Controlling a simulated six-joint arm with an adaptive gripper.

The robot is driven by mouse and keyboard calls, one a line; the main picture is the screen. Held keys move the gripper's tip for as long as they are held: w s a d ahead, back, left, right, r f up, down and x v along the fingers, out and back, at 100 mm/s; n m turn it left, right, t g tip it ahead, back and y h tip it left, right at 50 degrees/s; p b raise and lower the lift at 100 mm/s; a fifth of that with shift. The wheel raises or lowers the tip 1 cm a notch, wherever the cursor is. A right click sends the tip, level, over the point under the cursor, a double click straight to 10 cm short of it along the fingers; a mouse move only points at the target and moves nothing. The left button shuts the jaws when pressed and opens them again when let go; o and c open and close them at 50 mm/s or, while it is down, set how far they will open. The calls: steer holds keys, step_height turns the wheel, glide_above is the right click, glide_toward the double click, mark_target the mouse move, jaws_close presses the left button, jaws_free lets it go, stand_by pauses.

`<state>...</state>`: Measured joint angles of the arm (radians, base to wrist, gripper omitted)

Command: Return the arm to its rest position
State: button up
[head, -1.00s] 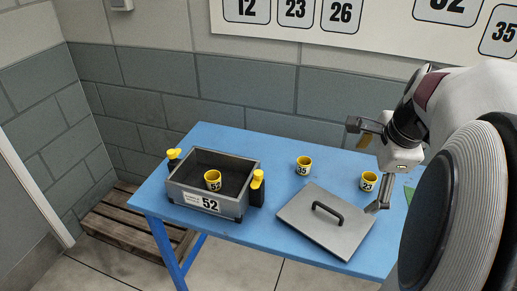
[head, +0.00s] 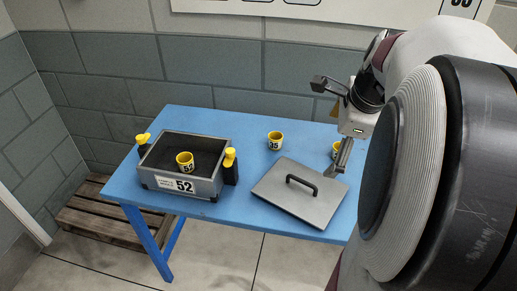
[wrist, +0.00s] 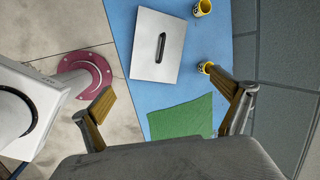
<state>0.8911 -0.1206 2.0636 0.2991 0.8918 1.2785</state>
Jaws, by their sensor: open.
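My gripper (head: 335,120) is open and empty, up above the right part of the blue table in the head view. Its two spread fingers also show in the wrist view (wrist: 168,105), with nothing between them but the table and a green mat far below. A yellow cup marked 52 (head: 185,162) stands inside the grey box labelled 52 (head: 213,187). The box is open. Its grey lid (head: 265,190), with a black handle, lies flat on the table right of it and shows in the wrist view (wrist: 145,35).
A yellow cup marked 35 (head: 275,141) stands behind the lid. Another yellow cup (head: 336,149) is partly hidden by my gripper. Yellow-topped black clamps (head: 230,160) flank the box. A green mat (wrist: 185,117) lies on the table. A wooden pallet (head: 95,222) is on the floor at left.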

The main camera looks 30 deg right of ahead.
steer(key=a+x, duration=0.1)
steer(key=x, duration=0.8)
steer(key=shift+d, duration=0.5)
steer(key=shift+r, duration=0.1)
stand_by(0.7)
steer(key=v, duration=0.9)
steer(key=shift+s+r, duration=0.2)
steer(key=shift+r, duration=0.1)
stand_by(0.5)
